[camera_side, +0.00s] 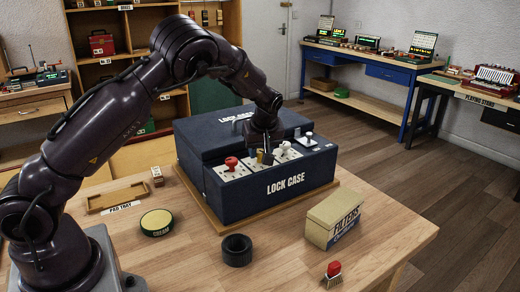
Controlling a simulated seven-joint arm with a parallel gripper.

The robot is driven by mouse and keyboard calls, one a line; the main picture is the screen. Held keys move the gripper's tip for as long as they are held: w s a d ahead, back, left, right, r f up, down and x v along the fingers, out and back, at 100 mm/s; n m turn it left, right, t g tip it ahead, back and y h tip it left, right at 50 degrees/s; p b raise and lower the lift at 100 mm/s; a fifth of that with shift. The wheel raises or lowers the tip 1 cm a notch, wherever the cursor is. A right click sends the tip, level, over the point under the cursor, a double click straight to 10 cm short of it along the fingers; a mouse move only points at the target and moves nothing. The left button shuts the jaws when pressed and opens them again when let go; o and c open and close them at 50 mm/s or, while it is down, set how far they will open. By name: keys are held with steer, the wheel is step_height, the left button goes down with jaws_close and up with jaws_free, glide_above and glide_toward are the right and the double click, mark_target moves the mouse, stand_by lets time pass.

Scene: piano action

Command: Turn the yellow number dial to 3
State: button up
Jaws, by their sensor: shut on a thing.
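The dark blue lock case (262,200) sits on a wooden board on the table, with a row of light panels and knobs along its top front. My gripper (265,154) points down at the second panel from the left and is shut on the yellow dial (260,157), a small brass-yellow knob. The dark fingers hide part of the dial. Its numbers and pointer are too small to read, so I cannot tell its setting.
A red knob (231,163) is left of my gripper; a white knob (285,147) is close on its right, with another white control (308,136) beyond. The case lid (215,135) rises behind. A filters box (333,220), black ring (236,250) and cream tin (157,223) stand in front.

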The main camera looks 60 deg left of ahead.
steer(key=shift+f, duration=0.1)
stand_by(0.3)
steer(key=o, duration=0.9)
steer(key=v, duration=1.3)
